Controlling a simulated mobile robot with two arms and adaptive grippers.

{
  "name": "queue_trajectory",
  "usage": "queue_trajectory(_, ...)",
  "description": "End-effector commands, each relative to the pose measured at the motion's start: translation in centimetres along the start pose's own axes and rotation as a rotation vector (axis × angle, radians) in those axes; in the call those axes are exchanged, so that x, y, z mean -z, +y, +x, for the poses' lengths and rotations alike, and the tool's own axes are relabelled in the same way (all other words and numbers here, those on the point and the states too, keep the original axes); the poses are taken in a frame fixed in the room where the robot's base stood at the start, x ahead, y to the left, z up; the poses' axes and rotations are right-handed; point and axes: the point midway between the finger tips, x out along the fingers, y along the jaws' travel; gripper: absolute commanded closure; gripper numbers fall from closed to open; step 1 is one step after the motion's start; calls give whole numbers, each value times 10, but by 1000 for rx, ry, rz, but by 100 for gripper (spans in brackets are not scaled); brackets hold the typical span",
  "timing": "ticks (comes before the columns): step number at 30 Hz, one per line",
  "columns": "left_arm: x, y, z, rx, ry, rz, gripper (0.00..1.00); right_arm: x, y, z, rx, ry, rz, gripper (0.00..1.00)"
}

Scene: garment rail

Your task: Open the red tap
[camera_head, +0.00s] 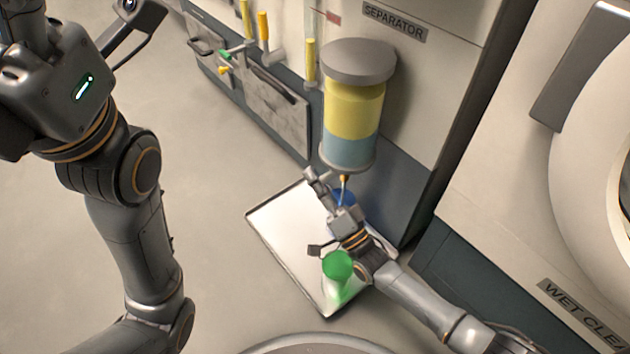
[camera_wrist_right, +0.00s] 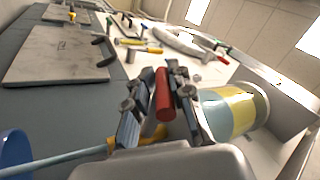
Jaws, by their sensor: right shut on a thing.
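The red tap (camera_wrist_right: 164,95) has a red handle, which stands between the fingers of my right gripper (camera_wrist_right: 160,92) in the right wrist view. The gripper is shut on it. In the head view my right gripper (camera_head: 318,180) is just below the separator vessel (camera_head: 353,108), and the red handle is hidden there. The vessel holds yellow liquid above blue. A thin pale blue line (camera_wrist_right: 60,157) runs from the brass spout (camera_wrist_right: 150,138) towards a blue container (camera_wrist_right: 14,150). My left gripper (camera_head: 25,18) is cut off at the top left; its fingertips do not show.
A white tray (camera_head: 283,225) lies below the vessel. It bears the blue container (camera_head: 343,198) and a green container (camera_head: 338,266). Several yellow-handled valves (camera_head: 263,28) stand on the cabinet to the left. A large white machine (camera_head: 500,190) stands at right. The floor at left is clear.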

Motion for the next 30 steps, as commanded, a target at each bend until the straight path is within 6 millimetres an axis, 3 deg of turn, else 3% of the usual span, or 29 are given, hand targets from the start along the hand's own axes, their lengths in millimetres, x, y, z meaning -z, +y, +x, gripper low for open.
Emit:
queue_trajectory(3,0,0,0,0,0,0,24,4,0,1,1,6,-4,100)
queue_trajectory(4,0,0,0,0,0,0,24,4,0,1,1,6,-4,73)
queue_trajectory(7,0,0,0,0,0,0,24,3,0,1,1,5,-3,56)
queue_trajectory(16,0,0,0,1,-1,0,24,1,0,0,-1,2,-1,56)
queue_trajectory(20,0,0,-1,0,-1,0,24,1,1,-10,-3,0,-1,56)
queue_trajectory(26,0,0,0,0,-1,0,24,2,2,-50,-5,0,-3,56)
queue_trajectory(30,0,0,0,0,-1,0,24,11,-12,-82,-3,1,-3,56)
